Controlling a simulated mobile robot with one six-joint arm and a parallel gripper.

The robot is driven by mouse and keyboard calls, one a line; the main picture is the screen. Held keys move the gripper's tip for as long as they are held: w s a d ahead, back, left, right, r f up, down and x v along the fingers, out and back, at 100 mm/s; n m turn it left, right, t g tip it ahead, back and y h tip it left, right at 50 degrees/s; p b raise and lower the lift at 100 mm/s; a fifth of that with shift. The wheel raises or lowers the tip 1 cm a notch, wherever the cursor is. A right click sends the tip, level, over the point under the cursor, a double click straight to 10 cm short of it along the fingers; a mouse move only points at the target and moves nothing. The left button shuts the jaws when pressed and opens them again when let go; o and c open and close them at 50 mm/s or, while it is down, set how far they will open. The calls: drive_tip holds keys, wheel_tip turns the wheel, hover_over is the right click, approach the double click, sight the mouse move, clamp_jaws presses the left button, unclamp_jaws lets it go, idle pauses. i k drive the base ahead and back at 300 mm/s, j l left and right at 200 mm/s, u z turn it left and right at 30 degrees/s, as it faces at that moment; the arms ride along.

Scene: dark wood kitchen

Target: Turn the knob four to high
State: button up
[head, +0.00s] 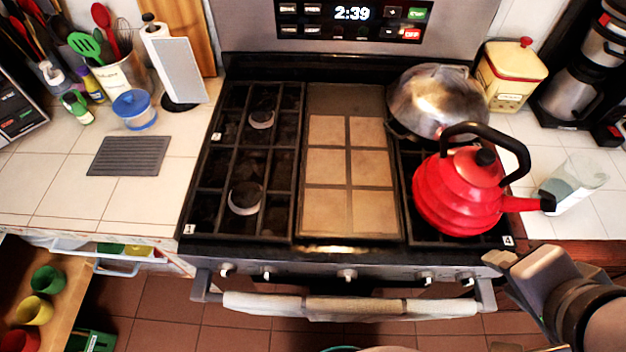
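The stove (345,258) has a row of several knobs along its front panel. The two on the right are a knob (427,279) and the far-right knob (467,279). A small label "4" (507,241) marks the front-right corner of the cooktop, above the far-right knob. No numbers are readable on the knobs, and their pointer angles are too small to read. My gripper (522,264) is at the lower right, just right of the far-right knob and apart from it in the picture. Its finger gap is not clear, and I see nothing held.
A red kettle (455,195) stands on the front-right burner. A metal pot or dome (435,98) is behind it. The oven handle (485,296) with towels (360,306) runs below the knobs. A glass (575,180) stands on the right counter. An open drawer (70,270) is at left.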

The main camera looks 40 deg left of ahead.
sight(467, 278)
drive_tip(key=k+u, duration=0.15)
drive_tip(key=u, duration=0.25)
drive_tip(key=k+u, duration=0.1)
drive_tip(key=u, duration=0.25)
drive_tip(key=k+u, duration=0.15)
drive_tip(key=u, duration=0.25)
drive_tip(key=i+l+z, duration=0.1)
drive_tip(key=z, duration=0.25)
drive_tip(key=i+z, duration=0.1)
drive_tip(key=z, duration=0.2)
drive_tip(key=i+l+z, duration=0.1)
drive_tip(key=z, duration=0.25)
drive_tip(key=k+j+z, duration=0.1)
drive_tip(key=k, duration=0.25)
drive_tip(key=k+j+z, duration=0.1)
drive_tip(key=k, duration=0.2)
